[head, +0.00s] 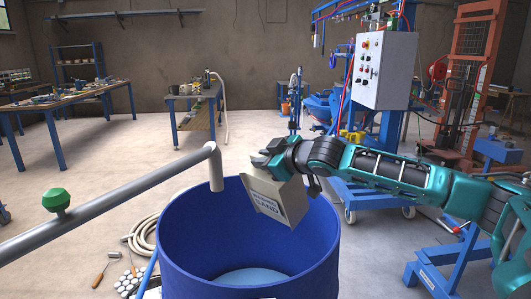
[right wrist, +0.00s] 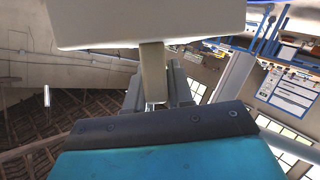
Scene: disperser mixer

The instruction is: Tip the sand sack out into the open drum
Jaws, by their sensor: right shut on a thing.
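The sand sack (head: 276,201) is a beige block with "SAND" printed on its side. It hangs tilted over the open blue drum (head: 200,238), near the rim's back right side. My right gripper (head: 270,163) is shut on the sack's upper end; its arm comes in from the right. In the right wrist view the pale sack (right wrist: 150,22) fills the top, and a narrow part of it sits between the fingers (right wrist: 154,82). Light blue contents show at the drum's bottom. No pouring sand is visible. My left gripper is out of view.
A grey pipe (head: 120,203) with a green knob crosses from the left, its spout ending above the drum's back left rim, close to the sack. A coiled hose (head: 143,235) and small tools lie left of the drum. A blue machine with a control box (head: 383,70) stands behind my arm.

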